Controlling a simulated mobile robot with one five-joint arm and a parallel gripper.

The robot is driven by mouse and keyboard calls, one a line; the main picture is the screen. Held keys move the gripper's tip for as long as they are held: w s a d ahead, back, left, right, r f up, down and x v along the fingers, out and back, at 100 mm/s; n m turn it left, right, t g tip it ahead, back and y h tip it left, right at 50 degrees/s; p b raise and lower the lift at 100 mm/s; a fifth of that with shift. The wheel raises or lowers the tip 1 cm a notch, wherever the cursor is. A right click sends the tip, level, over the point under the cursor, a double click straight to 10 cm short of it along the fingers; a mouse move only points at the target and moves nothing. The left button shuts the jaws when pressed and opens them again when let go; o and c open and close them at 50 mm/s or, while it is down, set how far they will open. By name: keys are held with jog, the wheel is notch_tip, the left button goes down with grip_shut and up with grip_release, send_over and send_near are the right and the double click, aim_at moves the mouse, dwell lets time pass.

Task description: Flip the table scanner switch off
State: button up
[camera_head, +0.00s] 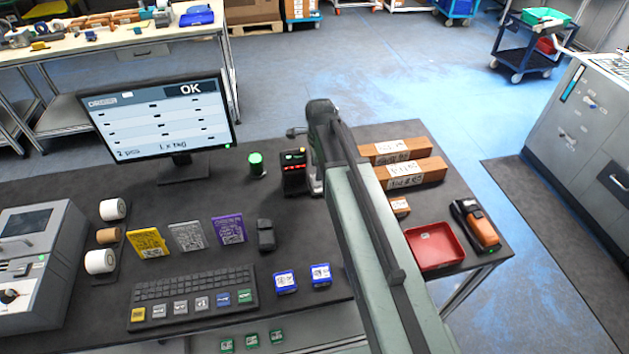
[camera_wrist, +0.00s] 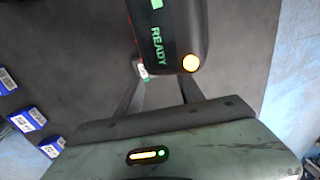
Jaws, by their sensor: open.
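The table scanner (camera_head: 293,174) is a small black upright box with red lights on its front and a small amber light on top. It stands on the dark table, just left of my arm. In the wrist view the scanner (camera_wrist: 172,35) shows large, with green READY lettering and a glowing orange round light. A small pale and green part (camera_wrist: 143,71) shows at its near edge; I cannot tell whether it is the switch. My gripper (camera_wrist: 160,88) is open and empty, its dark fingers close to the scanner's near end. Contact cannot be told. In the head view my arm hides most of the fingers.
A green cylinder light (camera_head: 256,164) and a monitor (camera_head: 158,118) reading OK stand to the left. Cardboard boxes (camera_head: 412,172), a red tray (camera_head: 435,245) and an orange-black handheld device (camera_head: 479,225) lie to the right. Blue tags (camera_head: 285,282) lie nearer the front.

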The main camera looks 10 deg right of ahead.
jog(key=f+b, duration=0.1)
jog(key=f, duration=0.1)
jog(key=f+b, duration=0.1)
jog(key=b, duration=0.1)
jog(key=f+b, duration=0.1)
jog(key=f, duration=0.1)
jog(key=shift+w+f, duration=0.3)
jog(key=shift+w, duration=0.05)
jog(key=shift+r, duration=0.1)
jog(key=shift+c, duration=0.3)
grip_shut()
jog(key=shift+w+r+g, duration=0.1)
jog(key=shift+w+g, duration=0.35)
jog(key=shift+g, duration=0.15)
jog(key=shift+w+g, duration=0.15)
jog(key=shift+g, duration=0.85)
